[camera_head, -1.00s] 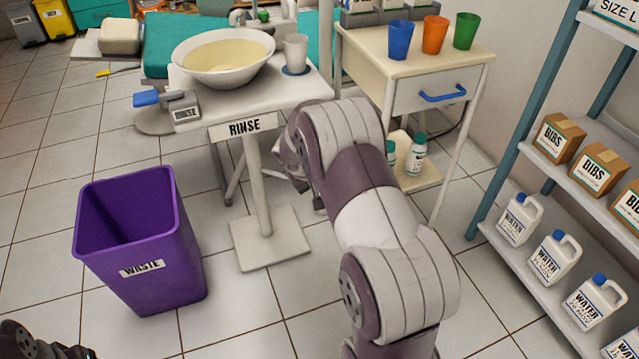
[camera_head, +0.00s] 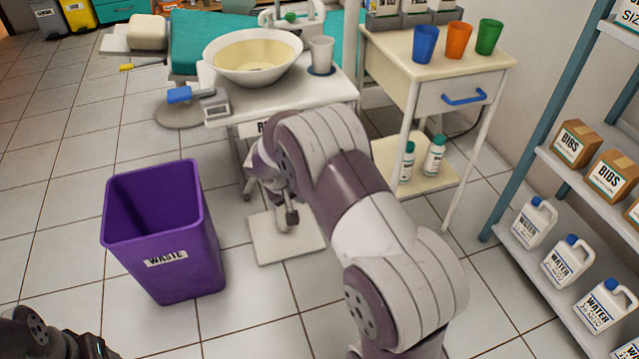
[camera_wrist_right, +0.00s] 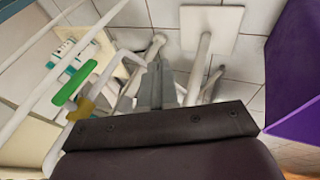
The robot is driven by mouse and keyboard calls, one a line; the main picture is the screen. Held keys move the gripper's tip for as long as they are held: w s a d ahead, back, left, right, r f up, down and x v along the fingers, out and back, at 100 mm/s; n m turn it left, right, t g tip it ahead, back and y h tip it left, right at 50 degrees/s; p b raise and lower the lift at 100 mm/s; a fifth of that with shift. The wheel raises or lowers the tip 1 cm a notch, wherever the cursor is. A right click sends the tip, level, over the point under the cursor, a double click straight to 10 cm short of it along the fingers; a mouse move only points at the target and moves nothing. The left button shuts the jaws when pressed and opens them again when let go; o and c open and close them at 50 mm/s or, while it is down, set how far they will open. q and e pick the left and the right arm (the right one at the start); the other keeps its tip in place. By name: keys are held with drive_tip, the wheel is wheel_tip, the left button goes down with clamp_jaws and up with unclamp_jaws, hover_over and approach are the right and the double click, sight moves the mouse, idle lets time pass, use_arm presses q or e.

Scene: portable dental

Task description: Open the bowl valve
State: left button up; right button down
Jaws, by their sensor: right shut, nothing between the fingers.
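The white bowl (camera_head: 253,56) with pale yellow inside stands on the rinse table (camera_head: 335,88). In the right wrist view a green lever (camera_wrist_right: 74,83) sits beside a yellow fitting (camera_wrist_right: 80,109) among white pipes, left of my right gripper (camera_wrist_right: 157,70). I see no readable label on it. A blue lever (camera_head: 180,95) with a small labelled box is at the table's left edge in the head view. My right gripper (camera_head: 290,216) is low in front of the table, shut and empty, apart from the green lever. Only part of my left arm shows at the lower left; its gripper is out of view.
A purple waste bin (camera_head: 163,230) stands left of my right arm and shows in the wrist view (camera_wrist_right: 297,80). A grey cup (camera_head: 320,55) is on the table. A drawer cart (camera_head: 440,65) and shelf (camera_head: 545,150) are right. Floor between bin and shelf is partly clear.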

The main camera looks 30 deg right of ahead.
drive_tip(key=shift+s+a+r, duration=0.1)
drive_tip(key=shift+a, duration=1.1)
